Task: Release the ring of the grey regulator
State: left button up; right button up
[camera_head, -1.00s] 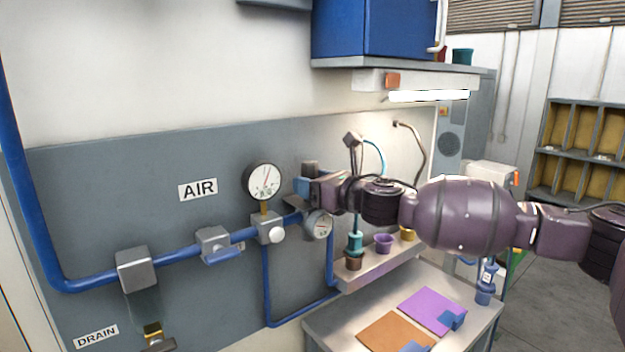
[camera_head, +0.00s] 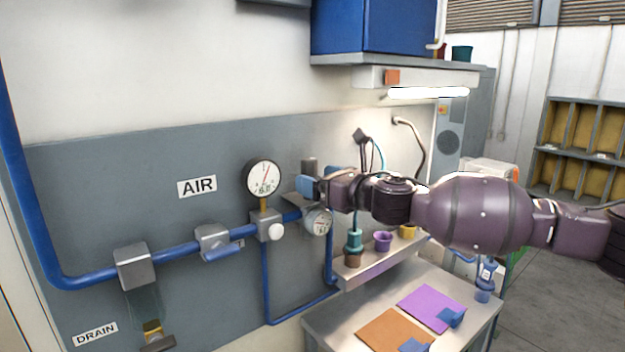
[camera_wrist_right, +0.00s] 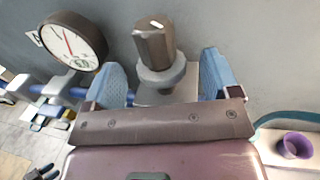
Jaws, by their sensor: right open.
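The grey regulator stands on the blue air pipe right of the AIR label. Its upright faceted knob (camera_head: 309,166) shows above my right gripper (camera_head: 308,190), and its small gauge (camera_head: 318,222) below. In the right wrist view, the knob (camera_wrist_right: 155,45) rises from a pale grey ring (camera_wrist_right: 160,78) on a grey body. My right gripper (camera_wrist_right: 165,82) is open, its two blue fingers apart on either side of the regulator, with visible gaps beside the ring. In the head view, the gripper hides part of the regulator's body. My left gripper is not in view.
A large round gauge (camera_head: 263,178) stands close left of the regulator, above a block with a white knob (camera_head: 276,231). A shelf (camera_head: 375,266) with coloured cups lies below right. A workbench (camera_head: 320,322) stands underneath.

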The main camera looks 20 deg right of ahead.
jog(key=b+v, duration=0.1)
jog(key=v, duration=0.7)
jog(key=shift+s+d, duration=0.2)
jog(key=shift+s, duration=0.05)
